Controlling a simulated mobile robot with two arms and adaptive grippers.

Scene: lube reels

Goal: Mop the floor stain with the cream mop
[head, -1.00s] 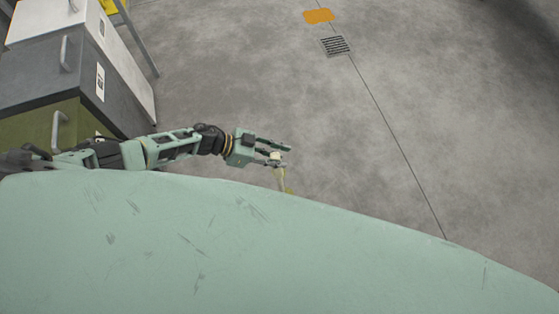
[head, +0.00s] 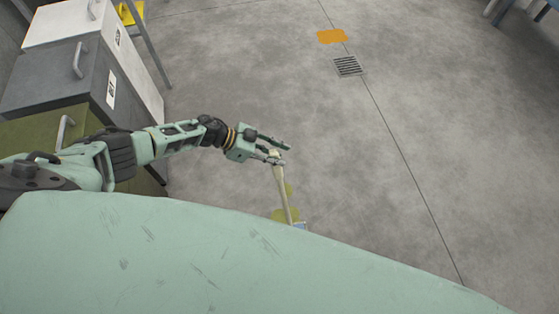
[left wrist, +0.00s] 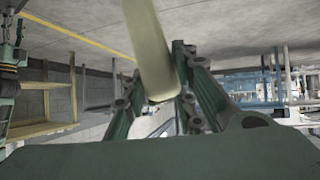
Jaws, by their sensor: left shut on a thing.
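My left gripper (head: 282,151) is shut on the cream mop (head: 284,197) near the top of its handle. The handle slants down from the fingers toward the floor. A bit of light blue at its lower end shows above my green body, which hides the rest. In the left wrist view the cream handle (left wrist: 150,50) passes between the finger pads. A yellow-green floor stain (head: 279,214) shows beside and behind the lower handle, partly hidden by the handle and my body. I cannot tell whether the mop touches the stain. My right gripper is not in view.
Cabinets in white, grey (head: 62,82) and olive stand at the left, close to my left arm. A drain grate (head: 349,66) and an orange patch (head: 332,36) lie on the floor farther off. The concrete floor at the right is clear.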

